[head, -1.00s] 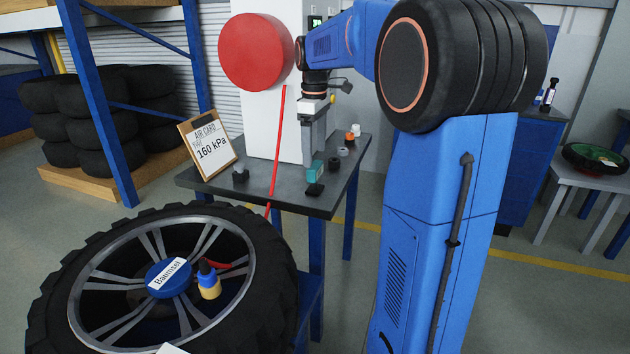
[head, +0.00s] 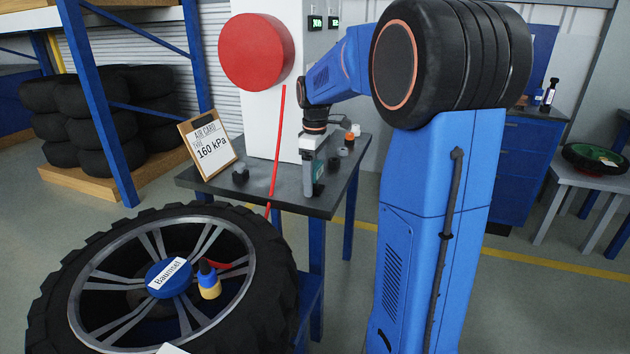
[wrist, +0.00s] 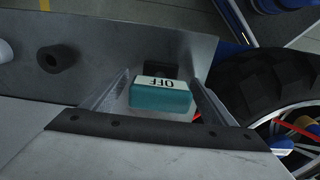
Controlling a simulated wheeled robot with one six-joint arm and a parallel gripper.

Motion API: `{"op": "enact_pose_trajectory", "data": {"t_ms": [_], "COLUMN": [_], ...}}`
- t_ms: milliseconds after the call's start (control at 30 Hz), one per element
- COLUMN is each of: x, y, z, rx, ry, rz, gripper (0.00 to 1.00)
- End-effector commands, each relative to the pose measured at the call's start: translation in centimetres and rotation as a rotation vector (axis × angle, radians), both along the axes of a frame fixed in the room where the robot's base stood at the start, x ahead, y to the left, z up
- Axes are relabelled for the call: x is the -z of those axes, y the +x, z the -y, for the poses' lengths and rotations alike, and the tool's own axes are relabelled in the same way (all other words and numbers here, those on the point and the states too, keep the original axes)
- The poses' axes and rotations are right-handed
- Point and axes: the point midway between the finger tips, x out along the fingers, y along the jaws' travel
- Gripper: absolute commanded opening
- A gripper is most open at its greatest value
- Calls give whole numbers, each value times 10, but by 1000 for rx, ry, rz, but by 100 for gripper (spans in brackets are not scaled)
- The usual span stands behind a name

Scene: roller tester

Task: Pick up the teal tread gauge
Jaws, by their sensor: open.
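The teal tread gauge (wrist: 160,98) is a small block with a white face marked OFF. In the wrist view it sits between the two fingers of my gripper (wrist: 158,80), with a small space visible on each side. My gripper is open around it and does not appear to grip it. In the head view my gripper (head: 308,186) points down at the grey table (head: 262,188), near its front right. There the gauge (head: 318,167) shows only as a teal patch, partly hidden by the fingers.
A small black item (wrist: 154,70) lies just beyond the gauge. Several small dark and grey parts stand on the table. A card reading 160 kPa (head: 209,146) leans at the left. A red bar (head: 277,140) rises at the table's front. A large tyred wheel (head: 65,275) is at the front left.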

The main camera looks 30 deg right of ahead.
Motion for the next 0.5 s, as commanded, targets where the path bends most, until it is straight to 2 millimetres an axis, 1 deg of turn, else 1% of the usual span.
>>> {"op": "enact_pose_trajectory", "data": {"t_ms": [100,133,333,367,500], "x": [0,0,0,0,-1], "y": [0,0,0,0,0], "z": [0,0,0,0,0], "rx": [0,0,0,0,0], "ry": [0,0,0,0,0], "rz": [0,0,0,0,0], "gripper": [80,77,30,26,26]}}
